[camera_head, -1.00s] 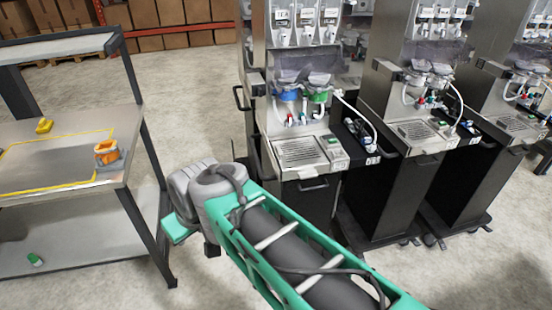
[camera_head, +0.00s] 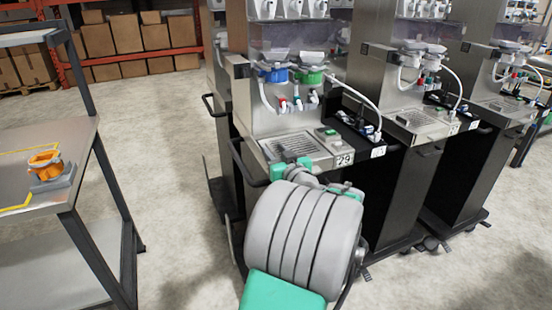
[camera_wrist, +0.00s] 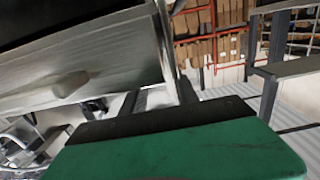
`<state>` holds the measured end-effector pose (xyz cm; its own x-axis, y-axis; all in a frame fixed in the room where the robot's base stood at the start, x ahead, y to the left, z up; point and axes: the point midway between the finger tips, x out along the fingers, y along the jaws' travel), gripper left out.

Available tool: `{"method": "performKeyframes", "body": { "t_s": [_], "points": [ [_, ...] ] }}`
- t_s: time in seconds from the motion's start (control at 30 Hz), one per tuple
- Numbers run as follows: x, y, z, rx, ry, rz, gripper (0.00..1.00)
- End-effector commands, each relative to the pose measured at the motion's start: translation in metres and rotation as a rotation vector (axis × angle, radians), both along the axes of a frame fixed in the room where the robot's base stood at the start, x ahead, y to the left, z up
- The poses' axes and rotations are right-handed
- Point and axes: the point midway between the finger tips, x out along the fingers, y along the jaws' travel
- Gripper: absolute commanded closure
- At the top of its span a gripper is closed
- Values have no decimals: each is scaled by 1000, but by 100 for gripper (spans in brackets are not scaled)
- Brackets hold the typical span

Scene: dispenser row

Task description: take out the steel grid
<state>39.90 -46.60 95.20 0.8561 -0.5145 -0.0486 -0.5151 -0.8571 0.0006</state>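The steel grid (camera_head: 290,147) lies in the drip tray at the front of the nearest dispenser (camera_head: 335,158), the one labelled 29. It is slatted, grey and flat, and its near edge is close to my arm in the head view. My gripper is mostly hidden behind my large grey arm link in the head view. A brushed metal part (camera_wrist: 75,70) of a machine fills the upper left there. I cannot make out the grid in the wrist view.
Blue (camera_head: 272,74) and green (camera_head: 309,76) collars with taps and a white hose hang above the grid. More dispensers stand to the right. A metal workbench (camera_head: 70,150) with an orange part (camera_head: 45,163) stands at left. Open floor lies between bench and dispensers.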

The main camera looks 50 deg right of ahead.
Motion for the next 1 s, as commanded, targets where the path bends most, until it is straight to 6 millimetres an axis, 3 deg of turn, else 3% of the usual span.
{"method": "performKeyframes", "body": {
  "t_s": [0.2,0.5,0.93,1.0],
  "points": [
    [30,-15,-1,1,-1,5,64],
    [34,-17,-2,2,0,5,64],
    [34,-16,-2,1,1,5,99],
    [34,-16,-2,1,1,5,100]
  ]
}}
